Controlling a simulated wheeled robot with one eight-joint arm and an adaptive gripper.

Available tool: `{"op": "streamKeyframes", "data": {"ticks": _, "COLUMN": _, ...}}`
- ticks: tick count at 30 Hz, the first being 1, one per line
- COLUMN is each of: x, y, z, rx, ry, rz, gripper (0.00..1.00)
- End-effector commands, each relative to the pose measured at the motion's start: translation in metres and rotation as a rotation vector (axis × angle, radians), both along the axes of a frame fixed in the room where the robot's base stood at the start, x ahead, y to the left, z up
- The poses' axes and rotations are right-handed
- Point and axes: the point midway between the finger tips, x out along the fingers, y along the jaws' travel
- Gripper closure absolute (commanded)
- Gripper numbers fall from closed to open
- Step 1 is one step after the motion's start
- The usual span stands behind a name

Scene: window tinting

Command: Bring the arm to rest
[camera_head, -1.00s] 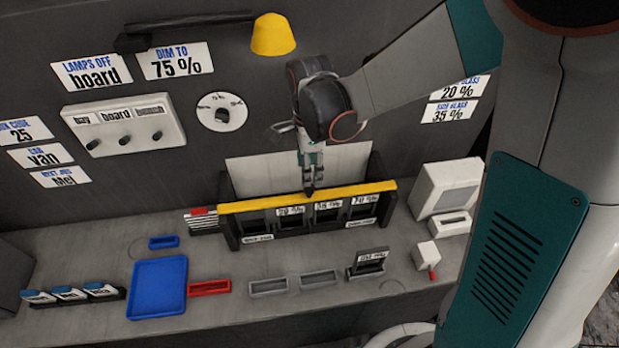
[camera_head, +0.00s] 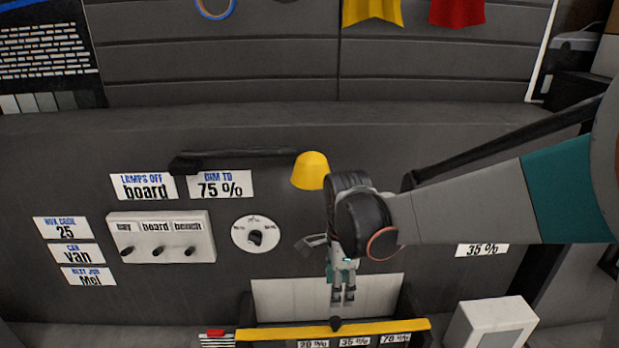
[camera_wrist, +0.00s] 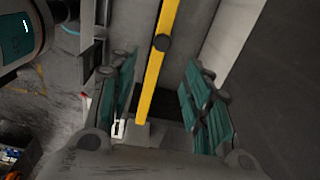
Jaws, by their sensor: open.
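My gripper (camera_head: 342,297) hangs pointing down in front of the white panel, a little above the yellow bar (camera_head: 290,333) of the rack. In the wrist view my gripper (camera_wrist: 162,110) has its two teal-padded fingers apart, with nothing held between them. My arm reaches in from the right, raised and bent at the wrist.
The wall behind carries a switch box (camera_head: 160,237), a round dial (camera_head: 255,234) and a yellow lamp (camera_head: 310,170) close to my wrist. A white monitor-like box (camera_head: 492,324) stands at lower right. Tinted slots labelled 20, 35 and 70 % sit under the bar.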

Motion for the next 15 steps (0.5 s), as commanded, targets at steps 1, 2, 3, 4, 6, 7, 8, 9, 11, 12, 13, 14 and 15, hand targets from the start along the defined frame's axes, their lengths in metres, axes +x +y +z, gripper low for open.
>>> {"op": "streamKeyframes", "data": {"ticks": 1, "x": -0.004, "y": -0.004, "z": -0.003, "rx": 0.002, "ry": -0.010, "rz": 0.025, "gripper": 0.55}}
{"op": "streamKeyframes", "data": {"ticks": 2, "x": -0.006, "y": -0.006, "z": -0.004, "rx": 0.003, "ry": -0.019, "rz": 0.049, "gripper": 0.55}}
{"op": "streamKeyframes", "data": {"ticks": 3, "x": -0.010, "y": -0.009, "z": -0.005, "rx": 0.005, "ry": -0.036, "rz": 0.088, "gripper": 0.55}}
{"op": "streamKeyframes", "data": {"ticks": 4, "x": -0.013, "y": -0.012, "z": -0.006, "rx": 0.006, "ry": -0.049, "rz": 0.122, "gripper": 0.55}}
{"op": "streamKeyframes", "data": {"ticks": 6, "x": -0.021, "y": -0.021, "z": -0.009, "rx": 0.005, "ry": -0.088, "rz": 0.218, "gripper": 0.55}}
{"op": "streamKeyframes", "data": {"ticks": 7, "x": -0.025, "y": -0.025, "z": -0.010, "rx": 0.003, "ry": -0.107, "rz": 0.262, "gripper": 0.55}}
{"op": "streamKeyframes", "data": {"ticks": 8, "x": -0.030, "y": -0.029, "z": -0.012, "rx": -0.001, "ry": -0.126, "rz": 0.308, "gripper": 0.55}}
{"op": "streamKeyframes", "data": {"ticks": 9, "x": -0.035, "y": -0.033, "z": -0.013, "rx": -0.006, "ry": -0.150, "rz": 0.367, "gripper": 0.55}}
{"op": "streamKeyframes", "data": {"ticks": 11, "x": -0.044, "y": -0.041, "z": -0.017, "rx": -0.018, "ry": -0.185, "rz": 0.455, "gripper": 0.55}}
{"op": "streamKeyframes", "data": {"ticks": 12, "x": -0.050, "y": -0.045, "z": -0.019, "rx": -0.029, "ry": -0.210, "rz": 0.514, "gripper": 0.55}}
{"op": "streamKeyframes", "data": {"ticks": 13, "x": -0.054, "y": -0.049, "z": -0.022, "rx": -0.038, "ry": -0.228, "rz": 0.559, "gripper": 0.55}}
{"op": "streamKeyframes", "data": {"ticks": 14, "x": -0.059, "y": -0.052, "z": -0.024, "rx": -0.048, "ry": -0.244, "rz": 0.603, "gripper": 0.55}}
{"op": "streamKeyframes", "data": {"ticks": 15, "x": -0.065, "y": -0.056, "z": -0.028, "rx": -0.063, "ry": -0.268, "rz": 0.661, "gripper": 0.55}}
